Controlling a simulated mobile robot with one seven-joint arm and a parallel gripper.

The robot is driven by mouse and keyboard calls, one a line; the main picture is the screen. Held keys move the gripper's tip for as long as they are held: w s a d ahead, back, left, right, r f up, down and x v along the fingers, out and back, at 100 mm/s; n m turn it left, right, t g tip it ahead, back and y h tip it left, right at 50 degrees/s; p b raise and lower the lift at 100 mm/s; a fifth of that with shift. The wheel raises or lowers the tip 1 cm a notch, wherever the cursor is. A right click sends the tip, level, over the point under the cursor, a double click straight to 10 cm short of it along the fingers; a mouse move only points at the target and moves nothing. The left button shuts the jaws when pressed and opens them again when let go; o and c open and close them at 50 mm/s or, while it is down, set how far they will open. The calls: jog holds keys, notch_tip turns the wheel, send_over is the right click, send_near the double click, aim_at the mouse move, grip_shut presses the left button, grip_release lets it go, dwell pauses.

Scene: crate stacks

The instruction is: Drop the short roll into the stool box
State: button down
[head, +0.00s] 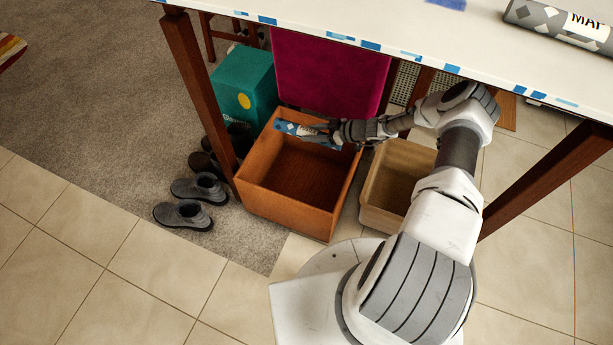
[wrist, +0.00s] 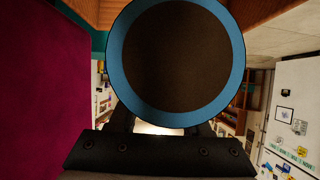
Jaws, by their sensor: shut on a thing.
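My gripper (head: 328,133) is shut on the short roll (head: 291,128), which is blue with a pale pattern. The roll lies roughly level over the back part of an orange-brown open box (head: 290,213), below the table. In the wrist view the end of the roll (wrist: 235,60) shows as a blue ring around a dark middle, in front of the black gripper body. The orange-brown box stands in front of a magenta panel (head: 330,70) and looks empty. I take it as the stool box. The roll's exact height over it is hard to tell.
A tan bin (head: 385,221) stands right of the box, under my arm. A teal box (head: 243,88) and several dark shoes (head: 183,214) are on the left. The white table (head: 400,30) overhangs, with a grey patterned roll (head: 560,25) on top. Wooden legs (head: 203,95) flank the box.

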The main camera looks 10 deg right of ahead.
notch_tip(320, 180, down, 6)
jog(key=b, duration=0.4)
jog(key=shift+c, duration=1.4)
grip_release()
jog(key=shift+d, duration=0.1)
